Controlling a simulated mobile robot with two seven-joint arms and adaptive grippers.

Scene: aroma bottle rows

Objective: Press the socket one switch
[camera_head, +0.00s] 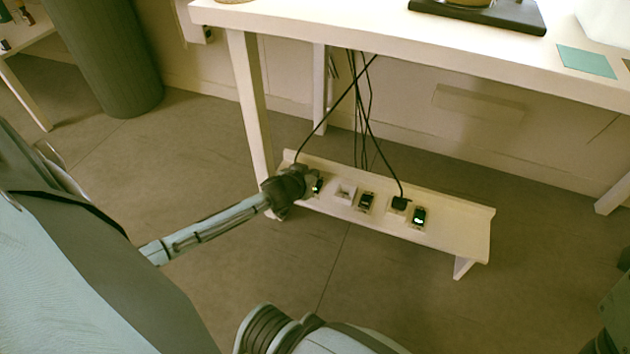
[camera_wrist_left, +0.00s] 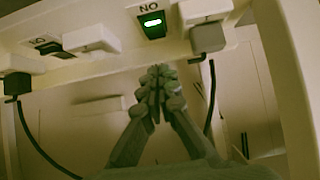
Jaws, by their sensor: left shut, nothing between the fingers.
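A low white socket board (camera_head: 460,232) stands on the floor under the table, with sockets and switches along it. Socket one is not labelled in view. The leftmost switch (camera_head: 318,186) is lit green, and it also shows in the left wrist view (camera_wrist_left: 152,25). A middle switch (camera_head: 366,202) looks dark, also in the left wrist view (camera_wrist_left: 46,46). The right switch (camera_head: 418,217) is lit green. My left gripper (camera_head: 296,184) is at the board's left end, beside the leftmost switch. Its fingers (camera_wrist_left: 158,76) are shut and empty, just below that switch in the wrist view. Contact cannot be told.
A white socket (camera_head: 345,191) sits between the left and middle switches. Black cables (camera_head: 364,120) hang from the table (camera_head: 420,42) to the board. A table leg (camera_head: 253,110) stands close behind my left gripper. Floor in front is clear.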

